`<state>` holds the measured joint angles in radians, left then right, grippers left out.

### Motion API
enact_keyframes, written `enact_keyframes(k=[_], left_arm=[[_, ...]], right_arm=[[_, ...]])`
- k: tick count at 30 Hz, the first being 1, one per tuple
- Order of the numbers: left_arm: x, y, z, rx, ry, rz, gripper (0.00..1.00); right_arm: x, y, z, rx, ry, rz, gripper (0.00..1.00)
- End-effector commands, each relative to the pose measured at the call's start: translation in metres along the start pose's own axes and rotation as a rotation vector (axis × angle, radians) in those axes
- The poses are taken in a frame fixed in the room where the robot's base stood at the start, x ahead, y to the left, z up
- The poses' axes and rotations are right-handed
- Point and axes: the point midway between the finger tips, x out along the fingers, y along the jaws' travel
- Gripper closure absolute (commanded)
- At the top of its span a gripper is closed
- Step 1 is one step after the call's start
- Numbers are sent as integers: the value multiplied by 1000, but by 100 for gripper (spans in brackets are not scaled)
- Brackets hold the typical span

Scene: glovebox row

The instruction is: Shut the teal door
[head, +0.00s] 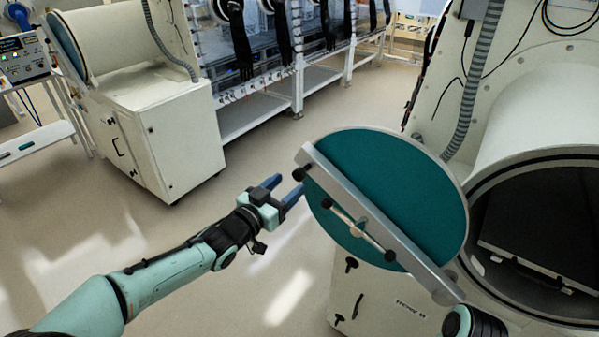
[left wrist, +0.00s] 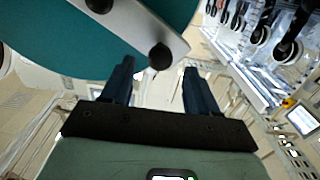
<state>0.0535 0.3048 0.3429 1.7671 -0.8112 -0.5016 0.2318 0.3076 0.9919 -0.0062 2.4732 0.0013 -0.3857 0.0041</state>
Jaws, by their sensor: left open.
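The teal door (head: 400,190) is a round disc with a pale rim, standing open and swung out to the left of the round chamber opening (head: 540,235) in the head view. A grey metal bar (head: 375,222) with black knobs and a crossed handle runs diagonally across its face. My left gripper (head: 284,187) is open and empty, just left of the door's edge near the bar's upper end. In the left wrist view the teal door (left wrist: 90,35) fills the upper left. A black knob (left wrist: 160,57) on the bar shows between the open fingers (left wrist: 158,75); contact cannot be told.
The white chamber body (head: 540,110) and a grey corrugated hose (head: 465,100) stand at the right. A white cabinet (head: 165,130) stands at the left, and a glovebox row with black gloves (head: 280,35) at the back. The floor (head: 240,225) around my left arm is clear.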

Motion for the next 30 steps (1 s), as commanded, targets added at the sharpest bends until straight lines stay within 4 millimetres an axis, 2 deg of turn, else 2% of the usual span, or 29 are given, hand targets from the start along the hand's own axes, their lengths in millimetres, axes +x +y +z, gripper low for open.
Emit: enact_keyframes(k=[3,9,14,22,27,28,30], left_arm=[[26,1,-2,-2,1,2,41],[52,0,-2,-1,0,-1,41],[61,0,-1,-1,0,-1,41],[61,0,0,0,-1,-1,41],[61,0,0,0,-1,-1,96],[61,0,0,0,-1,-1,100],[61,0,0,0,-1,-1,100]], right_arm=[[-8,-4,-2,-2,4,-2,20],[-15,-7,-4,-3,8,-3,20],[-17,-8,-5,-4,9,-3,20],[-16,-8,-4,-4,9,-3,20],[-16,-8,-5,-4,9,-3,20],[-16,-8,-5,-4,9,-3,20],[-16,-8,-5,-4,9,-3,20]])
